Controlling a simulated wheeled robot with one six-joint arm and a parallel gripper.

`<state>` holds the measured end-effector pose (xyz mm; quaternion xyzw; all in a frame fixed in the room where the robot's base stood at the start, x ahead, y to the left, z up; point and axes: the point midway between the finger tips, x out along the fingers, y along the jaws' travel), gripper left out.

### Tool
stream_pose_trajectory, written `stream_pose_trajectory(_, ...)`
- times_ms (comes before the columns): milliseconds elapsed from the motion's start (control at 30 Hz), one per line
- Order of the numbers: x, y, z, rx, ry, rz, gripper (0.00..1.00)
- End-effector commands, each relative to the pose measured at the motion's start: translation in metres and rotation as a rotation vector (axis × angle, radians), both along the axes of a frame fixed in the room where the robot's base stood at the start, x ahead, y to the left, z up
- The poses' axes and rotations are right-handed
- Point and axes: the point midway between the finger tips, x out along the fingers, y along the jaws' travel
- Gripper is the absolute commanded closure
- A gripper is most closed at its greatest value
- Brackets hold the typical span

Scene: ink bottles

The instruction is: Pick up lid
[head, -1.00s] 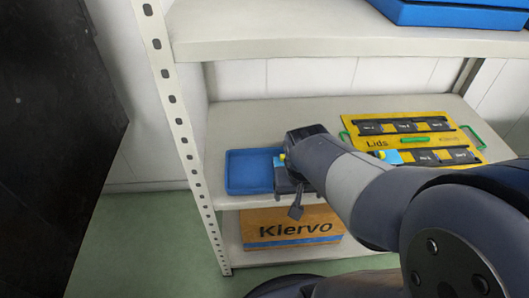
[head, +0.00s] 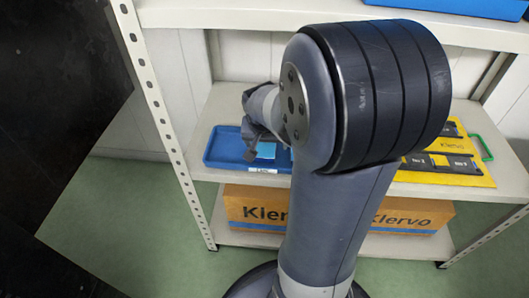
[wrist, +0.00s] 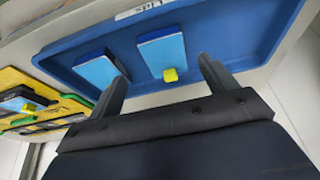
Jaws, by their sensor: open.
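Two lids with light blue tops lie in the blue tray (wrist: 232,32). My arm hides the tray's right end.
A yellow board (head: 460,162) with dark slots lies right of the tray on the shelf. In the wrist view, another light blue lid (wrist: 22,103) sits on it. Cardboard boxes (head: 256,208) stand on the shelf below. An upper shelf (head: 230,14) overhangs, and a perforated post (head: 165,125) stands at left.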

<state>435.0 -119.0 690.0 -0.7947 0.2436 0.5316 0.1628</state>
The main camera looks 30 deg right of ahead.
Motion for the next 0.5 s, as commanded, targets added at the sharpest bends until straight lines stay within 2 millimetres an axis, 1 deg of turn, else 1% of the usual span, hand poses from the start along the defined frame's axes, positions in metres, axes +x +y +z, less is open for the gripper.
stream_pose_trajectory(167, 0.007, -0.003, -0.013, 0.001, 0.001, 0.000, 0.20)
stream_pose_trajectory(333, 0.024, -0.008, -0.033, 0.001, 0.001, 0.000, 0.20)
stream_pose_trajectory(400, 0.026, -0.010, -0.041, 0.001, 0.001, 0.000, 0.20)
stream_pose_trajectory(500, 0.029, -0.012, -0.047, 0.001, 0.001, 0.000, 0.20)
